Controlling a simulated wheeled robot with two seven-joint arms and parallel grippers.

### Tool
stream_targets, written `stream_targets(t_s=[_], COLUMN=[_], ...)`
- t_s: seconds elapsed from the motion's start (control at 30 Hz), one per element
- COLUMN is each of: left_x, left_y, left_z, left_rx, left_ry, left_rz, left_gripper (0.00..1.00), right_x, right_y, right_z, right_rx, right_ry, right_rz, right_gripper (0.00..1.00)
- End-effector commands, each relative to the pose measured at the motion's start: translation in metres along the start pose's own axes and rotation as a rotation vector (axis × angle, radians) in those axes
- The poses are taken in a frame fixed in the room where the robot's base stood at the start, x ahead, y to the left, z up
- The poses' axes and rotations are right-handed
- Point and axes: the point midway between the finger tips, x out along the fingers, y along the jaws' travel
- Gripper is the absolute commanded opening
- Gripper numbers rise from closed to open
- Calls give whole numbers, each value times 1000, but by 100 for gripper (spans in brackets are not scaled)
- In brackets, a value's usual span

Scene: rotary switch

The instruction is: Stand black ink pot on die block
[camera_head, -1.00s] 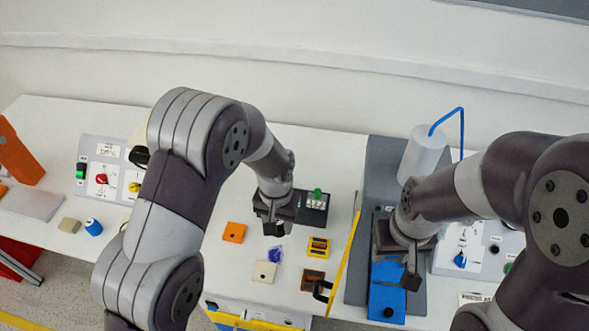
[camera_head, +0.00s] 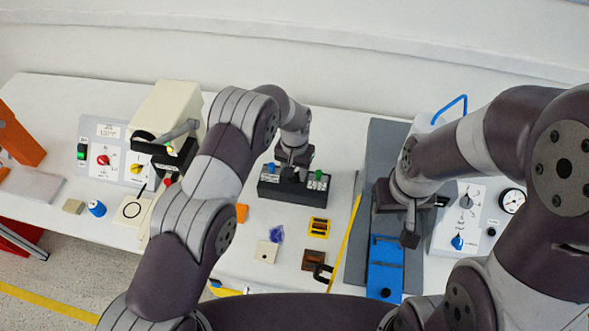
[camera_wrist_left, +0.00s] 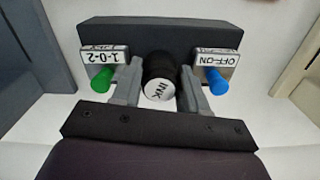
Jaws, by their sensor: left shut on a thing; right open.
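My left gripper (camera_head: 291,165) is at the black box with the blue and green knobs. In the left wrist view its fingers (camera_wrist_left: 160,95) are shut on the black ink pot (camera_wrist_left: 159,72), whose white face reads INK. The pot sits between the two labelled knobs, close against the box; I cannot tell whether it touches it. My right gripper (camera_head: 408,225) is open and empty over the grey mat near a blue part. Several small blocks lie in front of the box: cream (camera_head: 266,252), brown (camera_head: 314,260), yellow (camera_head: 318,227) and orange (camera_head: 241,213). Which is the die block is unclear.
The black box (camera_head: 268,187) stands mid-table. A purple-blue crumpled piece (camera_head: 277,234) lies near the cream block. A yellow strip (camera_head: 344,243) edges the grey mat (camera_head: 357,266). A gauge panel (camera_head: 466,214) is at right, a cream machine (camera_head: 165,108) at left.

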Motion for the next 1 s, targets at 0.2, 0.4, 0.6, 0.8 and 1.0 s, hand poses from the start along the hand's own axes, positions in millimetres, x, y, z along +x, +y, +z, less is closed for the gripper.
stream_targets(t_s=[0.2,0.4,0.6,0.8,1.0], left_x=[15,18,18,15,-5], left_y=[0,0,0,0,0], left_z=[-1,-1,-1,-1,-2], left_rx=[0,0,0,0,0], left_ry=[5,4,3,4,7], left_rz=[0,0,0,0,0], left_gripper=[11,11,53,53,53], right_x=[-7,-4,-4,-6,3], right_y=[0,0,0,0,0], right_z=[-1,-1,0,-1,0], right_rx=[0,0,0,0,0], right_ry=[0,0,0,0,0], right_rz=[0,0,0,0,0], right_gripper=[43,43,43,43,43])
